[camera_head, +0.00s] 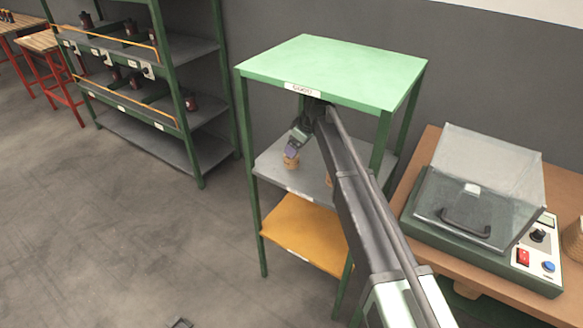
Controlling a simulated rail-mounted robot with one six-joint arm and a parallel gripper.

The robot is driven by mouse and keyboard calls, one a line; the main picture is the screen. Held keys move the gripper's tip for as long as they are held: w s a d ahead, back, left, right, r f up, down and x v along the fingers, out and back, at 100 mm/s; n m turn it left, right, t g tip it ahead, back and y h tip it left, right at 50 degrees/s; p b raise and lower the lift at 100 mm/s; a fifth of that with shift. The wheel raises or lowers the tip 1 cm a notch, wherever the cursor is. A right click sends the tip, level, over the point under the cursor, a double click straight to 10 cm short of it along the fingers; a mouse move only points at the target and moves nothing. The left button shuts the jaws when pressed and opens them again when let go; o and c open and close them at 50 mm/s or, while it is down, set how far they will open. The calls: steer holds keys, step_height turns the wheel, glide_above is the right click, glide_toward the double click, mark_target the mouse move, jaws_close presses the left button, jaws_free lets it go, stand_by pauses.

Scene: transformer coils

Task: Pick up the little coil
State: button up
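A small tan coil (290,163) stands on the grey middle shelf (275,174) of the green rack, near its front left edge. My gripper (292,154) is at the top of this coil, pointing down and to the left. The view is too small to tell whether its fingers touch the coil or are closed. A second tan coil (329,180) stands farther right on the same shelf, mostly hidden behind my arm. How the two coils compare in size is not clear.
The rack's green top (335,70) lies close above my arm, and its yellow lower shelf (300,232) looks empty. A wooden table with a clear-lidded machine (480,200) stands at the right. A stocked shelf unit (150,75) stands at the back left. Open floor lies at front left.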

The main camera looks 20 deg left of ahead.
steer(key=shift+a+f, duration=0.25)
steer(key=shift+f, duration=0.45)
steer(key=shift+r, duration=0.15)
steer(key=b+x, duration=0.5)
steer(key=shift+s+f, duration=0.15)
steer(key=shift+f, duration=0.1)
steer(key=shift+r, duration=0.25)
steer(key=shift+c, duration=0.4)
steer(key=c, duration=1)
